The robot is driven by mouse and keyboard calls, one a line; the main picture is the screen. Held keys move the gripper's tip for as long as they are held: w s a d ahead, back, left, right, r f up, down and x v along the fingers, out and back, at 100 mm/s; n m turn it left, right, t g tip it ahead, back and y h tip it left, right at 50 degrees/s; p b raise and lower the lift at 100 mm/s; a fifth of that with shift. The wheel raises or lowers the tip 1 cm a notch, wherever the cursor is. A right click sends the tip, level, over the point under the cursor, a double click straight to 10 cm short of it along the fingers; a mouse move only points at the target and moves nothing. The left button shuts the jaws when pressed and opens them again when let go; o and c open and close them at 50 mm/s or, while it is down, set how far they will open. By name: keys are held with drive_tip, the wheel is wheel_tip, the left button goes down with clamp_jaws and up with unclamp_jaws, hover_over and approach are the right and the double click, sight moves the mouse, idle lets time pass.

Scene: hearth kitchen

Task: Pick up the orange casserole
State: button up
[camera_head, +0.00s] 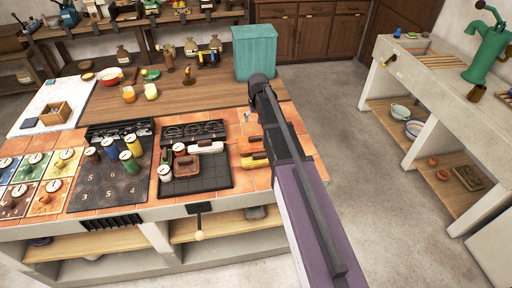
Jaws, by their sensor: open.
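A small orange-brown dish (186,166), which looks like the orange casserole, sits on the black hob (210,181) at the right of the tiled island. It is too small to make out its handles or lid clearly. My arm reaches up from the lower right over the island's right end. My gripper (262,88) is at its dark far end, in front of the teal box, to the right of the dish and apart from it. It is open, and nothing shows in it. Its fingers are hard to make out.
A pale oblong lidded piece (207,147) and small jars crowd the dish. Coloured canisters (133,145) stand on the left hob. A yellow item (255,161) lies near my arm. A teal box (255,52) stands at the back. Open floor (360,190) lies right.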

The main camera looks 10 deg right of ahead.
sight(255, 136)
drive_tip(key=shift+w+f+b, duration=0.2)
drive_tip(key=shift+f+b, duration=1)
drive_tip(key=shift+f, duration=0.05)
drive_tip(key=shift+w+f+b, duration=0.15)
drive_tip(key=shift+f+b, duration=1)
drive_tip(key=shift+f, duration=0.15)
drive_tip(key=shift+w+f+b, duration=0.2)
drive_tip(key=shift+f+b, duration=1)
drive_tip(key=shift+f, duration=0.05)
drive_tip(key=shift+w+a+f+b, duration=0.1)
drive_tip(key=shift+w+f+b, duration=0.1)
drive_tip(key=shift+f+b, duration=1.1)
drive_tip(key=shift+w+f+b, duration=0.2)
drive_tip(key=shift+f+b, duration=1.1)
drive_tip(key=shift+c, duration=0.2)
drive_tip(key=c, duration=0.9)
drive_tip(key=shift+r, duration=0.2)
drive_tip(key=shift+c, duration=0.2)
wheel_tip(255, 136, up, 10)
drive_tip(key=p, duration=1)
drive_tip(key=shift+f, duration=0.15)
